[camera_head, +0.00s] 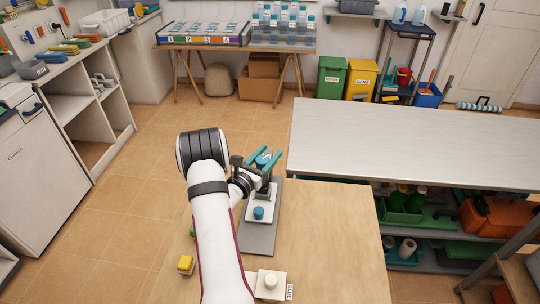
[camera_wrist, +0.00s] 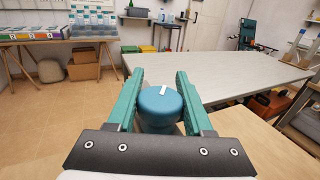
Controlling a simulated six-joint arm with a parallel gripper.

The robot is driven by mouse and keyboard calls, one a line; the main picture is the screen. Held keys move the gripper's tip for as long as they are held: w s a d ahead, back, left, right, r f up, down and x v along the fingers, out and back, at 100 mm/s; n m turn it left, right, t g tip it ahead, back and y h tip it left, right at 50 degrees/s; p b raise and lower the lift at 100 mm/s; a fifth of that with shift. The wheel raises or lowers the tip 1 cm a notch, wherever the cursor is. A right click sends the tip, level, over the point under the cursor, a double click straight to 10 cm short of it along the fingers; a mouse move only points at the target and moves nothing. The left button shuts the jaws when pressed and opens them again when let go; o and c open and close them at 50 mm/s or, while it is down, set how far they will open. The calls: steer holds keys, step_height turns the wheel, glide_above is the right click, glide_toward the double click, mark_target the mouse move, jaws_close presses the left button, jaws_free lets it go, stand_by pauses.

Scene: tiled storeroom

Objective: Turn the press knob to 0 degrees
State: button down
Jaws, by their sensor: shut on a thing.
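The press knob (camera_wrist: 160,112) is a round blue cap with a short white pointer mark, seen up close in the wrist view. The mark points away from the wrist and leans slightly to the right. The knob (camera_head: 263,160) also shows in the head view, on top of the dark press. My gripper (camera_wrist: 160,76) has teal fingers, one on each side of the knob, and is shut on it. In the head view my gripper (camera_head: 265,156) is over the far end of the press's grey base plate (camera_head: 260,238). The knob's lower part is hidden.
A smaller blue part (camera_head: 259,212) stands on a white block on the base plate. The wooden table (camera_head: 330,230) is mostly clear to the right. A steel bench (camera_head: 420,145) stands beyond.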

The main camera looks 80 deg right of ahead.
steer(key=shift+c, duration=1.5)
jaws_free()
steer(key=v, duration=1.5)
steer(key=shift+a, duration=0.4)
